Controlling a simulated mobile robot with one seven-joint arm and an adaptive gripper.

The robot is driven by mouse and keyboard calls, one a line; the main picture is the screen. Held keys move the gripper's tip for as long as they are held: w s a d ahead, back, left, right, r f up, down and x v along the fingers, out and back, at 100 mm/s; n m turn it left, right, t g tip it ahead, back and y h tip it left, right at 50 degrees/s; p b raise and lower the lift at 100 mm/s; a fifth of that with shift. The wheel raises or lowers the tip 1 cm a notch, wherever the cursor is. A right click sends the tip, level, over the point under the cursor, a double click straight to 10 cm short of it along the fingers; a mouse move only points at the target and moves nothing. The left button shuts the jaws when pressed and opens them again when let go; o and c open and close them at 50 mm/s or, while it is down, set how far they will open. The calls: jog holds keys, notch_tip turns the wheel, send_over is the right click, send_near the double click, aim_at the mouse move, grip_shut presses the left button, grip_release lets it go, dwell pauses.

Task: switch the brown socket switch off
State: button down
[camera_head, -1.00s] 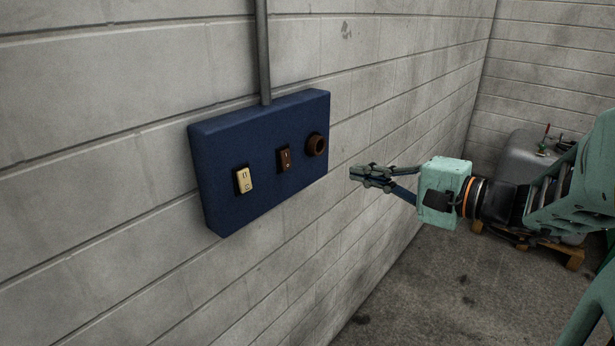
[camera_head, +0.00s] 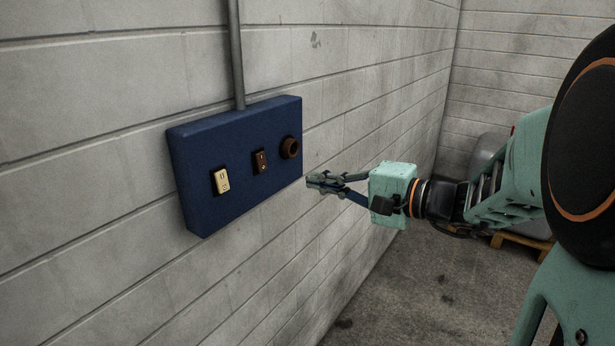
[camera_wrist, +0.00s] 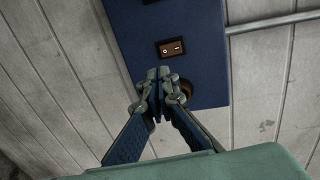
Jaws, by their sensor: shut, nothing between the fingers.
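The brown socket switch (camera_head: 261,161) is a small rocker on the front of a blue wall box (camera_head: 205,142), between a cream socket and a round brown socket. In the wrist view the switch (camera_wrist: 171,48) shows its markings, just beyond my fingertips. My gripper (camera_head: 312,181) is shut and empty, off the right side of the box and apart from the switch. In the wrist view my gripper (camera_wrist: 158,78) partly covers the round brown socket.
The cream socket (camera_head: 221,181) sits left of the switch and the round brown socket (camera_head: 290,147) sits right of it. A grey conduit (camera_head: 236,55) runs up from the box. A grey tank (camera_head: 487,148) on a wooden pallet stands behind my arm. The floor below is clear.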

aim_at(263, 171)
jog(key=p+x, duration=0.1)
jog(key=x, duration=1)
jog(key=shift+w+a+f+p, duration=0.1)
jog(key=shift+w+a+p, duration=0.15)
jog(key=shift+a+p, duration=0.1)
jog(key=shift+f+b, duration=0.1)
jog(key=shift+b, duration=0.2)
jog(key=b, duration=0.4)
jog(key=shift+w+a+f+t+y, duration=0.2)
jog(key=shift+w+f+t+y, duration=0.05)
jog(key=shift+f+t+y, duration=0.1)
jog(key=shift+b, duration=0.7)
jog(key=shift+r, duration=0.3)
